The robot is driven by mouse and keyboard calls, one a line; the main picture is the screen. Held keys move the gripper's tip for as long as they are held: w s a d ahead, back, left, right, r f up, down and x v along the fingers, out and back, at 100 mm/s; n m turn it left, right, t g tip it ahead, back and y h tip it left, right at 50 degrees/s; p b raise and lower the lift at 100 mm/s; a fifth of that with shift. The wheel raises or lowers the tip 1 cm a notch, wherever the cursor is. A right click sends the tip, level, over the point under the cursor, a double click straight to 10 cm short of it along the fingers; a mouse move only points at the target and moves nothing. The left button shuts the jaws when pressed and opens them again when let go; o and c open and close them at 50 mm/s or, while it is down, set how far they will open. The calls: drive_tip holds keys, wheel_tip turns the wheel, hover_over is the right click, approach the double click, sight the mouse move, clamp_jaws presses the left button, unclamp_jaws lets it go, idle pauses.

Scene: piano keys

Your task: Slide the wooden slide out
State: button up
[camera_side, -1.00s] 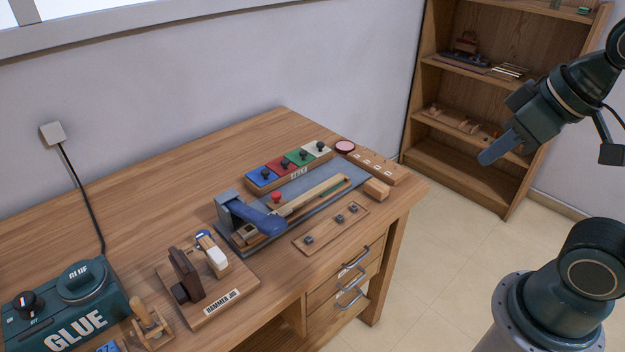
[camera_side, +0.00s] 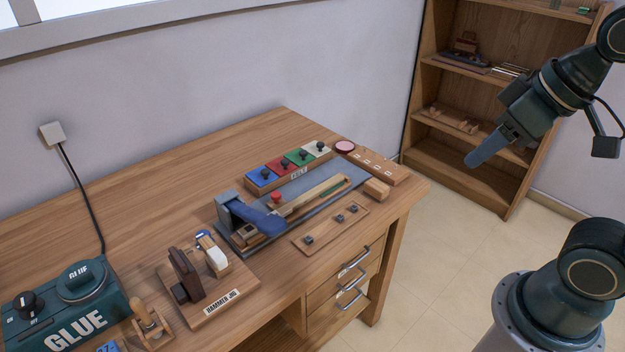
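What looks like the wooden slide is a small light wood block (camera_side: 376,188) at the right end of the blue-grey jig plate (camera_side: 308,181), near the table's right edge. A long wooden key piece (camera_side: 312,197) lies on the plate, its left end by a blue lever. My gripper (camera_side: 470,163) is in the air right of the table, in front of the shelf, well apart from the block. It points down and left. Its fingers show edge-on as one blue shape, so I cannot tell whether they are open or shut.
A box with coloured lids (camera_side: 290,167), a peg plate (camera_side: 331,228) and a wooden block row (camera_side: 373,164) surround the jig. The hammer jig (camera_side: 205,283) and glue pot (camera_side: 68,305) stand at left. The bookshelf (camera_side: 480,100) is behind my arm. The table's back left is clear.

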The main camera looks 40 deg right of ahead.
drive_tip(key=w+a+r+n, duration=0.1)
drive_tip(key=w+r+n, duration=0.1)
drive_tip(key=w, duration=0.8)
drive_tip(key=n+g+y, duration=0.2)
drive_tip(key=n+y, duration=0.1)
drive_tip(key=n, duration=0.4)
hover_over(277, 193)
drive_tip(key=s+d, duration=0.4)
wheel_tip(277, 193, down, 17)
drive_tip(key=shift+s+f, duration=0.1)
drive_tip(key=shift+f, duration=0.1)
drive_tip(key=x, duration=1.3)
drive_tip(key=shift+s+a+f, duration=0.15)
drive_tip(key=shift+a+f, duration=0.1)
drive_tip(key=shift+f, duration=0.1)
drive_tip(key=shift+d, duration=0.1)
clamp_jaws()
